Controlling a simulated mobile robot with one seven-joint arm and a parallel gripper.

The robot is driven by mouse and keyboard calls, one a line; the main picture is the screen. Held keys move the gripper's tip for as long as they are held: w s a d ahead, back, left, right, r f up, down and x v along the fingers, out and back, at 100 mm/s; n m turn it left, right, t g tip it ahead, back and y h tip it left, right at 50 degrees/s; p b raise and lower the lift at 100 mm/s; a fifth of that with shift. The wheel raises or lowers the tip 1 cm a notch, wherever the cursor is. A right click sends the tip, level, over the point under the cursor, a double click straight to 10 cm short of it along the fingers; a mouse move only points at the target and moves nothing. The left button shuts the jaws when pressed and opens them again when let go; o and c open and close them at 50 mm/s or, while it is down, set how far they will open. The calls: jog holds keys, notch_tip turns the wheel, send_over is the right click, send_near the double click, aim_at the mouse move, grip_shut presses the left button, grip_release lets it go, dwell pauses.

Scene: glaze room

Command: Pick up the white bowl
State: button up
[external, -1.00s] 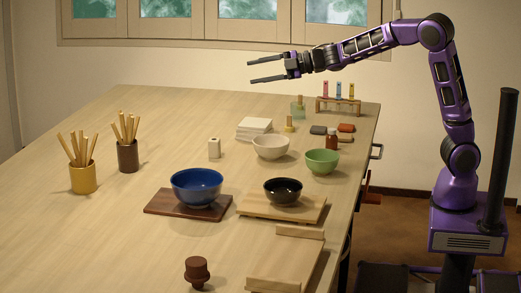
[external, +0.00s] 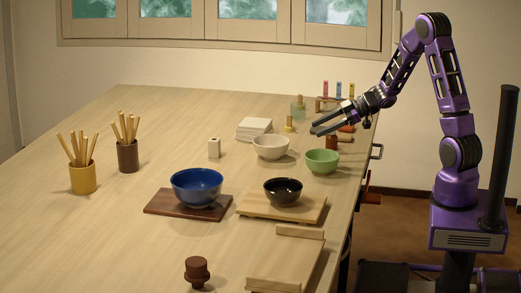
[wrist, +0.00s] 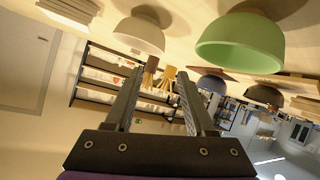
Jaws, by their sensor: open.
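The white bowl (external: 270,148) stands upright on the table, left of and a little behind the green bowl (external: 321,162). My gripper (external: 313,128) is open and empty, in the air to the right of the white bowl and apart from it, with its fingers pointing left. In the wrist view, which looks upside down, the white bowl (wrist: 138,36) hangs near the top, beyond and left of my open fingers (wrist: 158,80).
The green bowl (wrist: 240,42) is close in the wrist view. A stack of white tiles (external: 254,127) is behind the white bowl. A blue bowl (external: 196,188) and a black bowl (external: 283,192) stand on boards in front.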

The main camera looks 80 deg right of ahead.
aim_at(274, 153)
jog(key=b+x, duration=0.2)
jog(key=x, duration=1.5)
jog(key=shift+w, duration=0.1)
jog(key=shift+c, duration=0.2)
grip_shut()
